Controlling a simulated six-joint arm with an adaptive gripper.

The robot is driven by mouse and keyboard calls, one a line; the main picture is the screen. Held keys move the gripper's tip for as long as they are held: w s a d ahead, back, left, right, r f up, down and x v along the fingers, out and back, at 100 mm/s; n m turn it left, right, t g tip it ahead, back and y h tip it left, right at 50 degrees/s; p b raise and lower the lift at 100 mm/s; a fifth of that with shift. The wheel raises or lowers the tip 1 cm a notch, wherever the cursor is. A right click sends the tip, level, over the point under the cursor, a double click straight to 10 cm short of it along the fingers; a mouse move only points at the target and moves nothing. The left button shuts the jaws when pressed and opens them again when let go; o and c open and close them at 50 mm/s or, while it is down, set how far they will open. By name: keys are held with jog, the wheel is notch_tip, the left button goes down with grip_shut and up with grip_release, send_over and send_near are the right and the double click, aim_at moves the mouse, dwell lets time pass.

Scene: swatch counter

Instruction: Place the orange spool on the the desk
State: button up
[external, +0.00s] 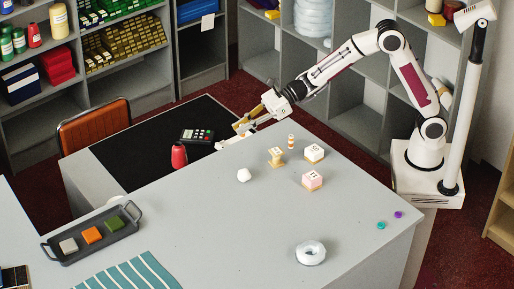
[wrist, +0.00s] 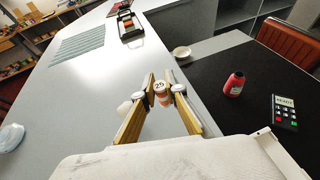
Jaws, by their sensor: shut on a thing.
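My gripper (wrist: 162,88) has its two gold-coloured fingers closed around a small orange-and-white spool (wrist: 162,94) with a pale, numbered top. In the external view my gripper (external: 238,134) is over the far part of the desk, by the edge of the black mat. I cannot make out the held spool there, nor tell its height above the surface. The grey desk (external: 215,215) fills the middle of the external view and also shows in the wrist view (wrist: 85,95).
A red bottle (external: 179,156) and a card terminal (external: 197,135) stand on the black mat (external: 130,165). Small blocks (external: 312,180), a white lump (external: 244,175) and a white ring (external: 310,253) occupy the desk. A dark tray (external: 135,211) lies front left. The desk's middle is clear.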

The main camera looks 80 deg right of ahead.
jog(key=w+d+f+m+h, duration=0.1)
jog(key=w+d+f, duration=0.3)
jog(key=d, duration=0.7)
jog(key=w+d+f+m+t+h, duration=0.1)
jog(key=w+d+f, duration=0.3)
jog(key=d, duration=0.7)
jog(key=w+d+f+m+h, duration=0.3)
jog(key=w+d+f, duration=0.2)
jog(key=d+f, duration=0.3)
jog(key=d, duration=0.4)
jog(key=shift+t+h, duration=0.3)
jog(key=shift+t, duration=0.1)
jog(key=shift+f, duration=0.15)
jog(key=shift+a+f, duration=0.1)
jog(key=shift+f, duration=2.95)
jog(key=shift+f, duration=0.1)
jog(key=shift+f, duration=1.75)
